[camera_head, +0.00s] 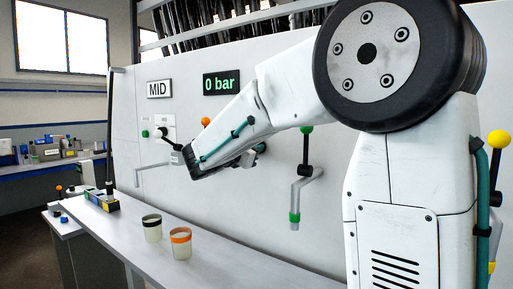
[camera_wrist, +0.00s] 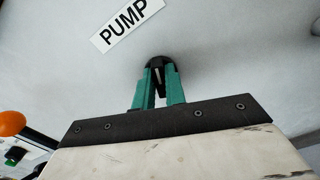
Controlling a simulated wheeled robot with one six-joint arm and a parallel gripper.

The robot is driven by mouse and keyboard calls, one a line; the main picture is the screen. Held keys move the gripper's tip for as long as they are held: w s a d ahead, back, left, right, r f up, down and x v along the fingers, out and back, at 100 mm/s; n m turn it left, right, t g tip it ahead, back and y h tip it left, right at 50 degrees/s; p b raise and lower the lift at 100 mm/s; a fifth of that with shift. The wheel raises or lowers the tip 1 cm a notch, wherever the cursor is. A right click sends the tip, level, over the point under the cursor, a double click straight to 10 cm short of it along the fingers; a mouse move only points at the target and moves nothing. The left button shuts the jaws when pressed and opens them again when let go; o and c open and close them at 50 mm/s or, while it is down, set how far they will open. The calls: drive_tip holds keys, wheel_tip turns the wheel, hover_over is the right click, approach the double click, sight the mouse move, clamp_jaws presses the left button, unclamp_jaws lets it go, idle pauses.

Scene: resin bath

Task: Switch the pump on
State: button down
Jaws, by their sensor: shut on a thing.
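The pump's control is a dark rounded knob (camera_wrist: 156,62) on the pale panel. It is just below a white label reading PUMP (camera_wrist: 127,22) in the wrist view. My gripper (camera_wrist: 157,78) has its teal fingers closed around the knob, with a dark stem between them. In the head view my gripper (camera_head: 260,147) is mostly hidden behind my wrist, against the panel, and the knob cannot be made out there. The display (camera_head: 221,82) reads 0 bar.
A MID sign (camera_head: 159,89) hangs left of the display. An orange ball lever (camera_head: 206,122) is left of my gripper, and a green-topped lever (camera_head: 306,130) with a pipe is to its right. A black-rimmed cup (camera_head: 152,229) and an orange-rimmed cup (camera_head: 181,243) stand on the ledge below.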

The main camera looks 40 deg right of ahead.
drive_tip(key=shift+a+m, duration=0.15)
drive_tip(key=shift+m, duration=3.55)
drive_tip(key=c, duration=1.5)
unclamp_jaws()
drive_tip(key=shift+a, duration=0.1)
drive_tip(key=shift+o, duration=0.2)
drive_tip(key=shift+f+m, duration=0.1)
drive_tip(key=shift+m, duration=0.2)
drive_tip(key=v, duration=0.7)
drive_tip(key=shift+s+a, duration=0.15)
drive_tip(key=shift+a, duration=0.1)
